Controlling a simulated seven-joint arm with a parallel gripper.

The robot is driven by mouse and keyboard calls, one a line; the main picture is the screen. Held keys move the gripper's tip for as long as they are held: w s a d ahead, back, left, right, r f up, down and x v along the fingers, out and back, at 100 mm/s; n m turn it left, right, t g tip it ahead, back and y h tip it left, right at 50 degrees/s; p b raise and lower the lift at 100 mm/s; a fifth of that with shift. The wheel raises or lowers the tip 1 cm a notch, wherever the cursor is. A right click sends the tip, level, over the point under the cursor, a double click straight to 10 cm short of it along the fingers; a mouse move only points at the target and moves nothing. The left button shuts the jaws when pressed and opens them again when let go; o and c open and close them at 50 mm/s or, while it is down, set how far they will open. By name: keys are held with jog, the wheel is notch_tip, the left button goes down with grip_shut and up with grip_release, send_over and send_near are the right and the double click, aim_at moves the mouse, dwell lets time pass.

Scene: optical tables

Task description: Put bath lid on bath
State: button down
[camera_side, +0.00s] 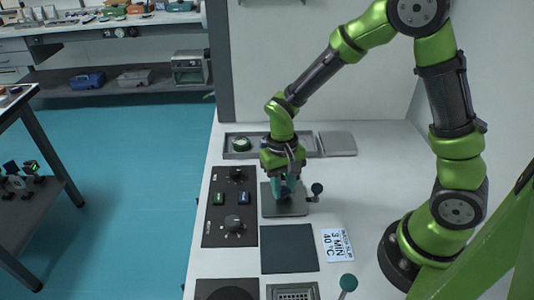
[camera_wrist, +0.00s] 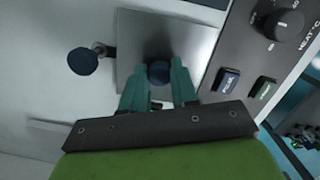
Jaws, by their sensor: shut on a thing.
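A grey metal square plate, which looks like the bath lid (camera_side: 272,208), lies level below my gripper (camera_side: 286,190) in the side view. In the wrist view the lid (camera_wrist: 200,35) has a dark blue round knob (camera_wrist: 158,73) near its middle. My gripper's teal fingers (camera_wrist: 159,80) stand on both sides of this knob and are shut on it. The bath itself is hidden under the plate. I cannot tell whether the lid rests on it or hangs just above it.
A lever with a dark blue ball (camera_side: 317,188) stands right beside the plate. A dark control panel (camera_side: 230,240) with knobs and buttons lies left. A dark square (camera_side: 289,249) and a printed card (camera_side: 337,245) lie in front. A tray (camera_side: 262,153) and a grey plate (camera_side: 338,144) lie behind.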

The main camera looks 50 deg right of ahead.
jog(key=shift+f, duration=0.35)
jog(key=c, duration=0.8)
grip_release()
notch_tip(320, 180, up, 16)
jog(key=w, duration=0.2)
jog(key=s+d+r+t, duration=0.1)
jog(key=s+r+t, duration=0.1)
jog(key=s, duration=0.1)
jog(key=s+r+t+y, duration=0.1)
jog(key=s+r+t, duration=0.1)
jog(key=s+t, duration=0.1)
jog(key=s+d+r+t, duration=0.1)
jog(key=s+r+t, duration=0.1)
jog(key=s, duration=0.3)
jog(key=shift+s+d+r+n+t, duration=0.3)
jog(key=shift+n+t, duration=0.1)
jog(key=shift+t, duration=0.3)
